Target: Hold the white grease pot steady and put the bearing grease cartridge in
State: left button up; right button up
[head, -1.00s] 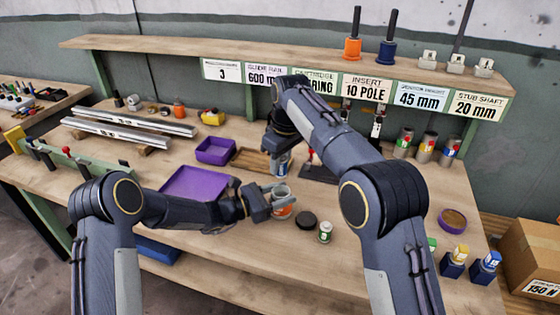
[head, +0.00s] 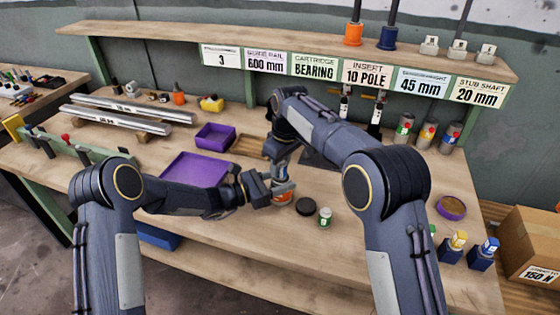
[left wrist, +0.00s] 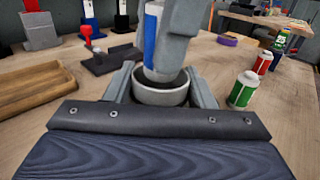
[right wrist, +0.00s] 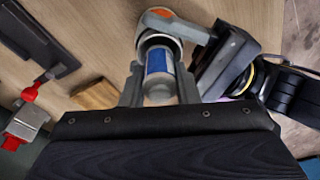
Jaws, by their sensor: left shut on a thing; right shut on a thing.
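The white grease pot (head: 283,197) with an orange band stands on the bench. My left gripper (head: 270,190) is shut around it from the left, with a finger on each side in the left wrist view. The pot's open rim (left wrist: 162,97) faces up there. My right gripper (head: 281,163) is shut on a cartridge with a blue label (left wrist: 151,42), slightly tilted. Its lower end sits in the pot's mouth; how deep it is cannot be told. The right wrist view shows the cartridge (right wrist: 158,65) between my fingers, with the pot (right wrist: 160,40) beyond it.
Purple trays (head: 215,137) and a wooden tray (head: 249,147) lie to the left. A dark stand with a red knob (left wrist: 87,31) is behind.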

aim_at(285, 164)
jog(key=o, duration=1)
jog(key=shift+o, duration=0.2)
notch_tip(285, 164, up, 12)
jog(key=s+d, duration=0.1)
jog(key=shift+d, duration=0.2)
jog(key=shift+s+f, duration=0.1)
pick_arm(q)
jog(key=o, duration=1.1)
jog(key=shift+a, duration=0.1)
